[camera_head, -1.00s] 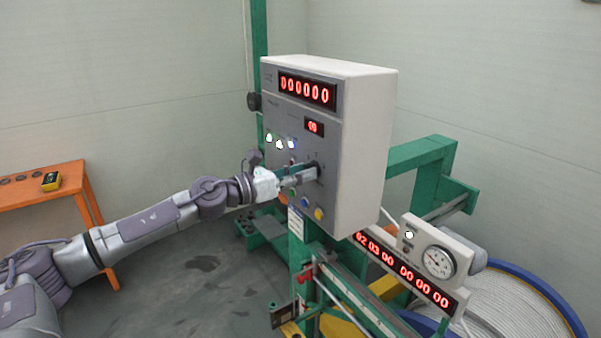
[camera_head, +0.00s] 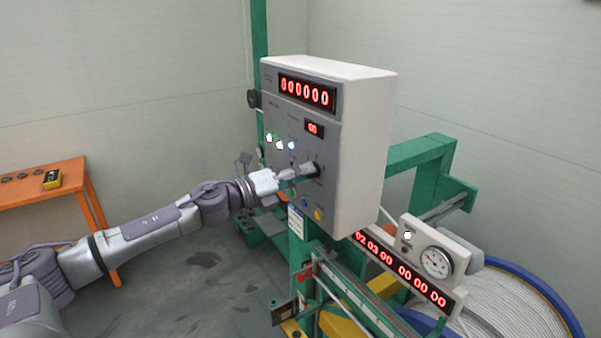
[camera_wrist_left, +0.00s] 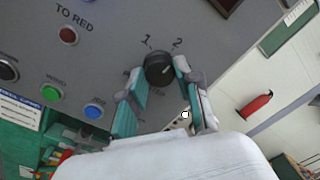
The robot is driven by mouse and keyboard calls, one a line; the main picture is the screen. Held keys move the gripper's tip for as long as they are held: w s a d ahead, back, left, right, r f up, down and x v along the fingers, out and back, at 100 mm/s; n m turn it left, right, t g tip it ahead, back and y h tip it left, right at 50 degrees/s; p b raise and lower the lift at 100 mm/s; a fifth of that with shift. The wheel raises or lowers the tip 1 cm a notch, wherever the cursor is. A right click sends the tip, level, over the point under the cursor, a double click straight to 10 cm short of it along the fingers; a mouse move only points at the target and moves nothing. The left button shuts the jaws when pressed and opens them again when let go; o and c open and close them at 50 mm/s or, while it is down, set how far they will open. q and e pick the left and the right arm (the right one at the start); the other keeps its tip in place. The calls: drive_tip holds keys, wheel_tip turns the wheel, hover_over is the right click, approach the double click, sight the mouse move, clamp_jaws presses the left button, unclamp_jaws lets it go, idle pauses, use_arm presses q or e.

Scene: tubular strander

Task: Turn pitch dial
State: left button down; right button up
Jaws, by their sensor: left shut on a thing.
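The pitch dial (camera_wrist_left: 159,68) is a round black knob on the grey front panel, with the marks 1 and 2 printed above it in the left wrist view. In the head view the dial (camera_head: 312,168) is partly covered by the fingers. My left gripper (camera_head: 304,171) reaches it from the left. In the left wrist view my left gripper (camera_wrist_left: 160,74) has one teal finger on each side of the dial and is shut on it. Which mark the dial points to is hard to tell. My right gripper is not in view.
The control box (camera_head: 365,145) carries red displays (camera_head: 307,91) and lit buttons (camera_head: 279,145). Blue (camera_wrist_left: 93,110), green (camera_wrist_left: 52,92) and red (camera_wrist_left: 68,35) buttons sit left of the dial. A gauge (camera_head: 437,262) stands lower right. An orange table (camera_head: 40,190) is at the left.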

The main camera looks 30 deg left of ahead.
use_arm(q)
drive_tip(key=shift+n, duration=0.4)
drive_tip(key=c, duration=0.8)
unclamp_jaws()
drive_tip(key=shift+w, duration=0.1)
drive_tip(key=v, duration=1.2)
